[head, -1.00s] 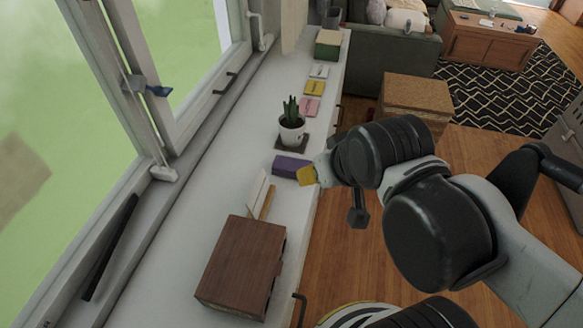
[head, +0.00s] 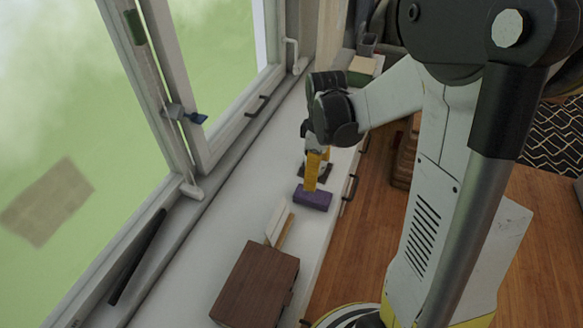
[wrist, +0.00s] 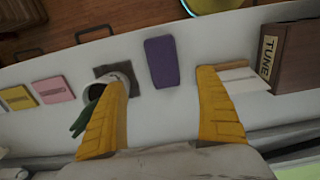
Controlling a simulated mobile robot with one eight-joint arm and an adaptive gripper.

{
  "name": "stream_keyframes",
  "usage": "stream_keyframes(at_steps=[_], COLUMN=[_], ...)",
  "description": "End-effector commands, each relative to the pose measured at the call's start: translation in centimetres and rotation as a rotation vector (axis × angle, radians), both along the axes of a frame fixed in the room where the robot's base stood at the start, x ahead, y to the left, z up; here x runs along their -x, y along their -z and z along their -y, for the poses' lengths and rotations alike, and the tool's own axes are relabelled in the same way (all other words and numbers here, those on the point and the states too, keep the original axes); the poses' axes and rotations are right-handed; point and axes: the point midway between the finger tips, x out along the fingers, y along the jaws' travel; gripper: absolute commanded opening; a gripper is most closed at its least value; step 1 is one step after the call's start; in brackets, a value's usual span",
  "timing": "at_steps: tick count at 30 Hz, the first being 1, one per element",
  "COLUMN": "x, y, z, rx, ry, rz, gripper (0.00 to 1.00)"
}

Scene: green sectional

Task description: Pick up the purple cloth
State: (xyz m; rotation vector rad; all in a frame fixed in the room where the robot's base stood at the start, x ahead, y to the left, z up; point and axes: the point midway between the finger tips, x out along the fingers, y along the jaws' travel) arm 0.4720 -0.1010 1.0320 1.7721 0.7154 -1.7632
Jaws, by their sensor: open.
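The purple cloth (head: 313,198) is a small folded block lying flat on the white counter under the window. In the wrist view the purple cloth (wrist: 162,62) lies ahead of and between the two yellow fingers, nothing covering it. My gripper (head: 311,182) is above the cloth with its fingers pointing down; in the head view a finger overlaps the cloth's far edge. In the wrist view my gripper (wrist: 160,95) is open and empty, its fingers wide apart. I cannot tell the exact height above the cloth.
A potted plant (wrist: 92,105) on a dark mat stands to the left of the cloth in the wrist view. A wooden box (head: 255,283) and a leaning white card (head: 276,222) are on the near side. Pink (wrist: 53,89) and yellow (wrist: 17,97) cards lie beyond the plant.

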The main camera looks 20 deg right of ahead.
Motion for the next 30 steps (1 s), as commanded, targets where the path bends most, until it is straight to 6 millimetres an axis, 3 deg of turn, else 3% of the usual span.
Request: stream_keyframes(at_steps=[9,17,24,30], x=[-0.1,-0.1,0.0,0.0], y=[5.0,6.8,10.5,11.0], z=[0.1,-0.1,-0.6,-0.6], rx=[-0.002,-0.001,-0.001,-0.001], ry=[-0.011,-0.01,-0.01,-0.01], rz=[-0.008,-0.007,-0.007,-0.007], gripper=[0.84,0.84,0.84,0.84])
